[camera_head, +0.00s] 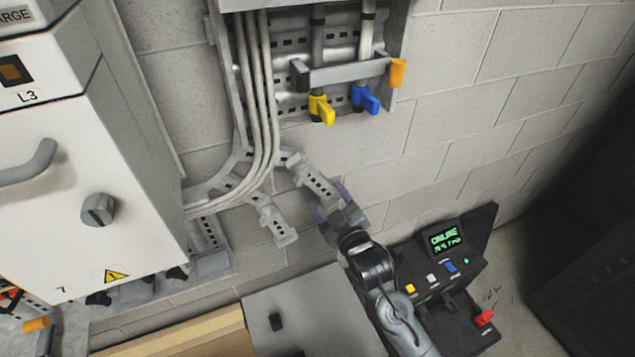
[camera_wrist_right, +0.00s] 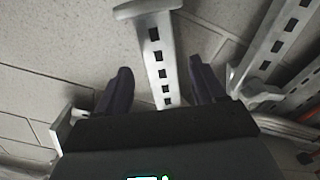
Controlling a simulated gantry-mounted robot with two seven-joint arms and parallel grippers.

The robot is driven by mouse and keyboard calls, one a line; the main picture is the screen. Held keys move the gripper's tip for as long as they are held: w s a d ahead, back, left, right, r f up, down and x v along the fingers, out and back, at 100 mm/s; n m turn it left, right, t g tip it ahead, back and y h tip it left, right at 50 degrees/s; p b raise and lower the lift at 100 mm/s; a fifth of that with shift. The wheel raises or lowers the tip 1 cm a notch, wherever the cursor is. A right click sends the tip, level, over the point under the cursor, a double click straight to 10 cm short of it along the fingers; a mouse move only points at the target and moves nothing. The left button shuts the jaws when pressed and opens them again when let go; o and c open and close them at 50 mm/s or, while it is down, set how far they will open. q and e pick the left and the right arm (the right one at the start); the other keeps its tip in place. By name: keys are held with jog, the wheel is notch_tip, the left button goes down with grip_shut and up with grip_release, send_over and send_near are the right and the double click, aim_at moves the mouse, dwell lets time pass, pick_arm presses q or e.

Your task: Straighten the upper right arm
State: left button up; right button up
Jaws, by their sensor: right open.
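A grey slotted metal bracket with short arms is on the block wall. Its upper right arm (camera_head: 312,178) slants down to the right, and a lower arm (camera_head: 272,218) slants down below it. My right gripper (camera_head: 328,198) is open at the outer end of the upper right arm, with its dark purple fingers on either side. In the right wrist view a slotted arm (camera_wrist_right: 157,50) with a wider end piece lies between the spread fingers, with gaps visible on both sides. Whether either finger touches it is not clear. My left gripper is out of view.
Pale cables (camera_head: 262,90) run down beside the bracket. Above are yellow (camera_head: 321,108) and blue (camera_head: 366,98) handles. A white cabinet (camera_head: 90,190) stands at left. A black console (camera_head: 455,270) with a lit screen is near my right arm, beside a grey surface (camera_head: 300,310).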

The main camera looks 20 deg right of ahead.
aim_at(322, 188)
jog(key=shift+w+a+b, duration=0.2)
jog(key=shift+w+b, duration=0.1)
jog(key=shift+w, duration=3.25)
jog(key=shift+c, duration=0.4)
grip_shut()
